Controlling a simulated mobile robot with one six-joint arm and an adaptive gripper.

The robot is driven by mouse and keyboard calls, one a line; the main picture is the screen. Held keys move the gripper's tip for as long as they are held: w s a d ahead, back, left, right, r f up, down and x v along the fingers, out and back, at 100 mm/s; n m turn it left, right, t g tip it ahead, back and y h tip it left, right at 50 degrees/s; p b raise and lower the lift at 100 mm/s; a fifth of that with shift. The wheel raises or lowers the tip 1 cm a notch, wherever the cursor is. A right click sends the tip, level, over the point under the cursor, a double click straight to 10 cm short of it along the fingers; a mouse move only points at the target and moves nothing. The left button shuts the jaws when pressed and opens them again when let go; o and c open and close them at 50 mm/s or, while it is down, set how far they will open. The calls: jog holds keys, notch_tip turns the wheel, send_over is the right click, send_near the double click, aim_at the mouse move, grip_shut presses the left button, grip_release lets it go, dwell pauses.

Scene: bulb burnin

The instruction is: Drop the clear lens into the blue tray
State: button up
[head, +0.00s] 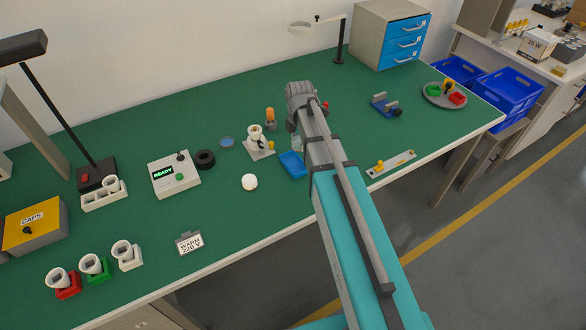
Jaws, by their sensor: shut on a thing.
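The blue tray (291,164) lies on the green bench, just left of my arm, which covers its right side. My gripper (294,130) is mostly hidden behind my own wrist and forearm, above the far side of the tray. It is shut on a pale, see-through piece, seemingly the clear lens (296,143), which shows as a small patch beside my arm. The fingertips and the exact gap between lens and tray cannot be made out.
A white socket stand (257,145), an orange-topped piece (270,116), a blue disc (227,142) and a white ball-like piece (249,182) stand left of the tray. A lamp-like stand (339,52) rises behind.

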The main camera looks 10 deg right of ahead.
jog(key=shift+f+b, duration=1)
jog(key=shift+f, duration=0.35)
jog(key=o, duration=0.7)
jog(key=shift+c, duration=0.2)
jog(key=shift+r, duration=0.25)
